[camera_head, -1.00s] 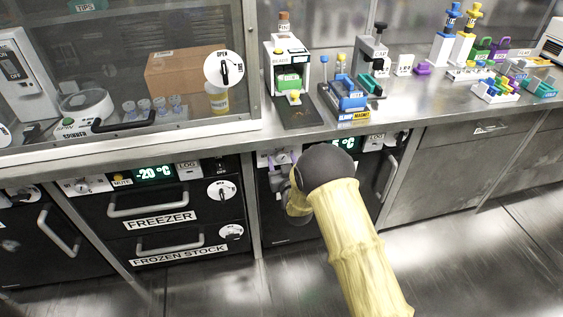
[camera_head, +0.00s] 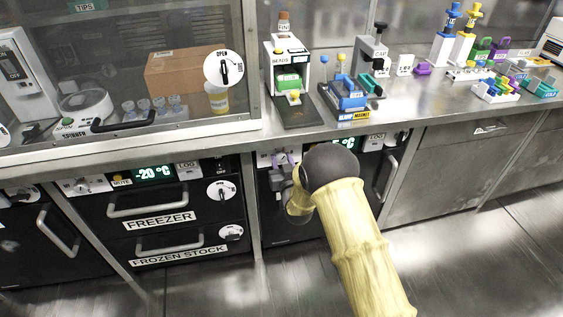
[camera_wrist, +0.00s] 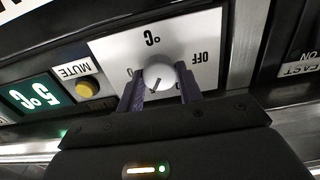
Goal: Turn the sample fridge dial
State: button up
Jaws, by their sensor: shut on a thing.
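The sample fridge dial (camera_wrist: 159,77) is a round white knob with a dark pointer mark, on a white panel marked "°C" and "OFF" in the wrist view. My gripper (camera_wrist: 160,84) has its two purple fingers on either side of the knob and is shut on it. In the head view my gripper (camera_head: 281,160) is at the white panel at the top left of the fridge (camera_head: 290,232) under the bench.
A yellow mute button (camera_wrist: 87,88) and a green "5 °C" display (camera_wrist: 30,96) sit beside the dial panel. The freezer (camera_head: 160,222) with its handles is to the left. A fridge handle (camera_head: 387,178) stands out right of my arm.

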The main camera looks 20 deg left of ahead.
jog(key=m+b, duration=0.2)
jog(key=m, duration=0.3)
jog(key=shift+f, duration=0.15)
jog(key=m+b, duration=0.2)
jog(key=m, duration=0.4)
dwell(0.4)
jog(key=o, duration=1)
jog(key=p+v, duration=0.1)
jog(key=v, duration=1.6)
jog(key=shift+s+d, duration=0.15)
jog(key=shift+d, duration=0.1)
